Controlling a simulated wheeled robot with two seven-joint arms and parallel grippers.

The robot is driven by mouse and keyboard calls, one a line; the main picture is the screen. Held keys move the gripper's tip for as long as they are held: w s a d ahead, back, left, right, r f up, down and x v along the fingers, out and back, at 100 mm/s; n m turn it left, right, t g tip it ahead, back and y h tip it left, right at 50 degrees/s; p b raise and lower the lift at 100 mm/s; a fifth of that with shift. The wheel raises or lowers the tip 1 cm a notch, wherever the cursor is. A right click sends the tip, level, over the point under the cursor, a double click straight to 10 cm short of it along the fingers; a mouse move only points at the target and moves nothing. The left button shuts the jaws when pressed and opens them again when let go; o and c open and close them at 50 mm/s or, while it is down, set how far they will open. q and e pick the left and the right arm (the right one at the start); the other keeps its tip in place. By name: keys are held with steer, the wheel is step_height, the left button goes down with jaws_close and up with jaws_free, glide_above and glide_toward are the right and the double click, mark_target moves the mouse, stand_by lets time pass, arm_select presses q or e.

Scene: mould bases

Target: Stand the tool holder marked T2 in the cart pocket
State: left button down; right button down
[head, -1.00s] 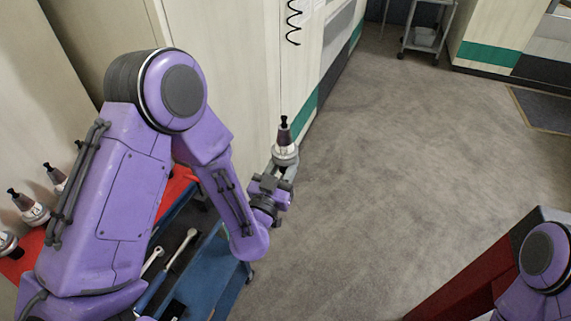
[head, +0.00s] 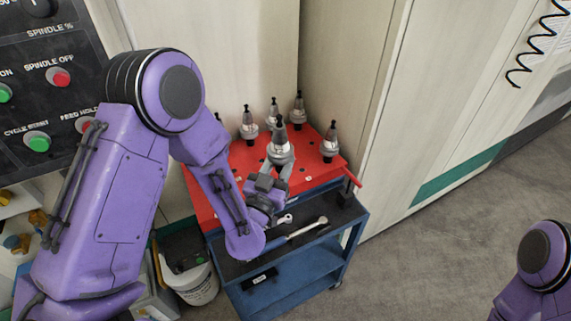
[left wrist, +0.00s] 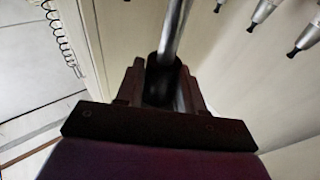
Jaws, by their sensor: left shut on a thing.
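My left gripper (head: 278,172) is shut on a tool holder (head: 281,151), a silver flanged body with a dark tapered top and black knob. It is held upright in front of the cart's red top (head: 232,205); from this angle I cannot tell its height above it. No T2 mark is readable on it. In the left wrist view the jaws (left wrist: 165,85) close around a grey shaft-like part (left wrist: 174,35). Several similar tool holders, one at the right (head: 329,143), stand on the red top. My right gripper is out of view.
The cart's blue lower shelf (head: 290,278) lies below a dark tray with wrenches (head: 305,230). A red handle (head: 351,177) sticks out at the cart's right. Pale cabinet walls (head: 240,50) stand close behind. A white bucket (head: 198,287) is at lower left. Floor at right is clear.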

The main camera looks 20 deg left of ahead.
arm_select(q)
steer(key=a+n+y, duration=0.2)
steer(key=a, duration=0.9)
step_height(320, 180, down, 6)
steer(key=b, duration=0.5)
steer(key=shift+s+a+g+b, duration=0.15)
steer(key=shift+s+g+b, duration=0.15)
steer(key=shift+b, duration=0.1)
steer(key=shift+s+f+b, duration=0.1)
steer(key=shift+s+b, duration=0.05)
steer(key=shift+b, duration=0.15)
steer(key=shift+f+b, duration=0.35)
steer(key=shift+b, duration=0.15)
stand_by(0.6)
steer(key=shift+f+b, duration=2.45)
steer(key=shift+f, duration=0.05)
stand_by(0.3)
steer(key=c, duration=0.6)
jaws_free()
steer(key=shift+s+m, duration=0.1)
steer(key=shift+m, duration=0.2)
